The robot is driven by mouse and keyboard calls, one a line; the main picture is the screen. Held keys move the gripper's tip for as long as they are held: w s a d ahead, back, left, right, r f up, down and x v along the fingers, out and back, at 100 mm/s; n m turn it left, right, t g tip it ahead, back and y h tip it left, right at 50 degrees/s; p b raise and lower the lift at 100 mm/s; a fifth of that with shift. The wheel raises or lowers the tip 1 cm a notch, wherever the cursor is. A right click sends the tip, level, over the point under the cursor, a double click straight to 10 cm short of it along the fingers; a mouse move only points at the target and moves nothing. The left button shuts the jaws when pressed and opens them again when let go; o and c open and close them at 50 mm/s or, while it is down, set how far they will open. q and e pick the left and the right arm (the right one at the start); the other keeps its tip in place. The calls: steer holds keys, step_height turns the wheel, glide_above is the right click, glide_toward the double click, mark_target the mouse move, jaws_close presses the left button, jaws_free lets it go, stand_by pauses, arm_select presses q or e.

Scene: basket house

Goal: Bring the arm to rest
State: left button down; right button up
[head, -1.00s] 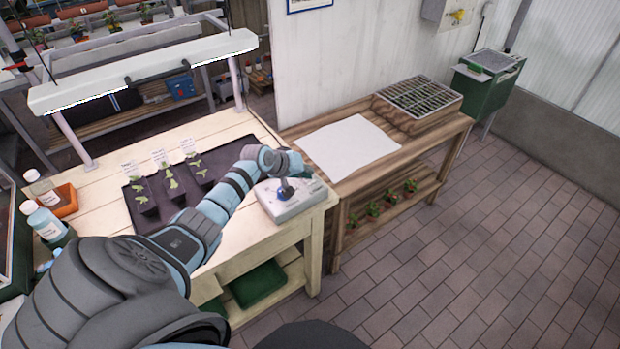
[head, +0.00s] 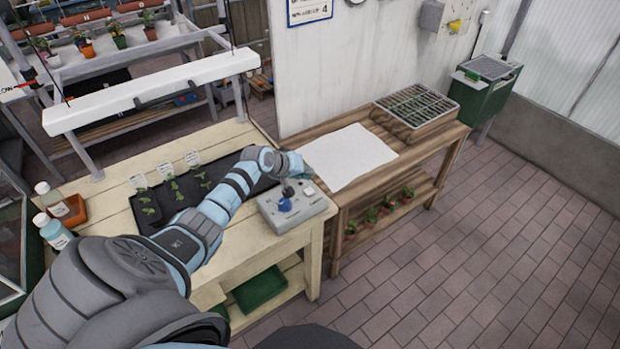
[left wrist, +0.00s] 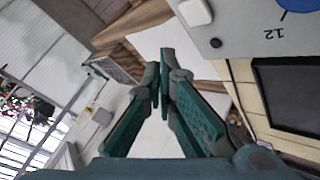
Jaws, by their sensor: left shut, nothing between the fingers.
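My left arm (head: 180,245) reaches in from the lower left across the pale workbench. My left gripper (head: 290,186) hangs over the back part of a light grey control box (head: 298,213) with a blue knob (head: 285,204) and a white button (head: 309,191). In the left wrist view the gripper (left wrist: 162,78) is shut with nothing between its fingertips. There the box (left wrist: 235,25) fills the upper right, with part of the blue knob (left wrist: 300,5) at the edge. Whether the gripper touches the box is unclear. My right gripper is not in view.
A dark seedling tray (head: 160,222) lies left of the gripper under a white lamp bar (head: 150,95). Bottles (head: 52,232) stand at the left. A wooden bench (head: 385,150) with a white sheet (head: 348,156) and a cell tray (head: 418,106) is to the right.

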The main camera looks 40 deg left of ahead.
arm_select(q)
step_height(320, 180, up, 2)
steer(key=shift+r+p, duration=0.15)
steer(key=shift+p, duration=0.45)
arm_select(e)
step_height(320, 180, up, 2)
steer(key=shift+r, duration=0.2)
